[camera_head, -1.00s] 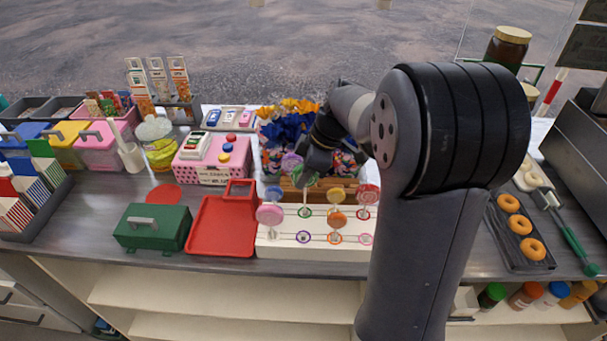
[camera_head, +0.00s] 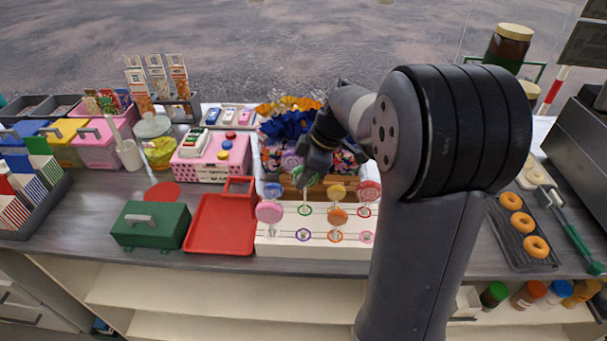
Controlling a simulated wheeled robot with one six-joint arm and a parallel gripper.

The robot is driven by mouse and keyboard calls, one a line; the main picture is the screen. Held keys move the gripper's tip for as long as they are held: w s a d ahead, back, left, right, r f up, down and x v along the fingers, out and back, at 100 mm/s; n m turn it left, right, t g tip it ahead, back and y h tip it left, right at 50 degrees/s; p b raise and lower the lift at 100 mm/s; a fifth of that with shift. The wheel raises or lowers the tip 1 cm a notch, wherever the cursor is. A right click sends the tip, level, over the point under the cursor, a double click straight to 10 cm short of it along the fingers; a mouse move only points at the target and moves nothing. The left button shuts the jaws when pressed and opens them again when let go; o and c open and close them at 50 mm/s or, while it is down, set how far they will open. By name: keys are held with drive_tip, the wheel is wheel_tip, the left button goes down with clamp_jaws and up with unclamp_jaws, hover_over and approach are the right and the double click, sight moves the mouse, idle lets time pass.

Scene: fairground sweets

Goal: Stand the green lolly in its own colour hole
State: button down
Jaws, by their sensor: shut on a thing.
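The green lolly (camera_head: 304,178) is upright above the back row of the white stand (camera_head: 272,247), with its head partly hidden by my gripper. My gripper (camera_head: 306,171) is shut on it, pointing down from behind. The lolly's pale stick reaches down close to the green-ringed hole (camera_head: 305,210). I cannot tell whether its tip is in the hole or just above or behind it. A blue lolly (camera_head: 273,190) stands to the left and a yellow lolly (camera_head: 336,191) to the right in the same row.
A pink lolly (camera_head: 269,212), an orange lolly (camera_head: 338,216) and a red-pink lolly (camera_head: 369,190) also stand on the stand. A purple lolly (camera_head: 291,160) shows behind my gripper. A red tray (camera_head: 220,226) lies left of the stand.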

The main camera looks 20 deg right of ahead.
idle(0.3)
drive_tip(key=shift+f+b, duration=0.6)
drive_tip(key=shift+f, duration=0.25)
drive_tip(key=shift+f+b, duration=1.05)
drive_tip(key=c, duration=0.7)
unclamp_jaws()
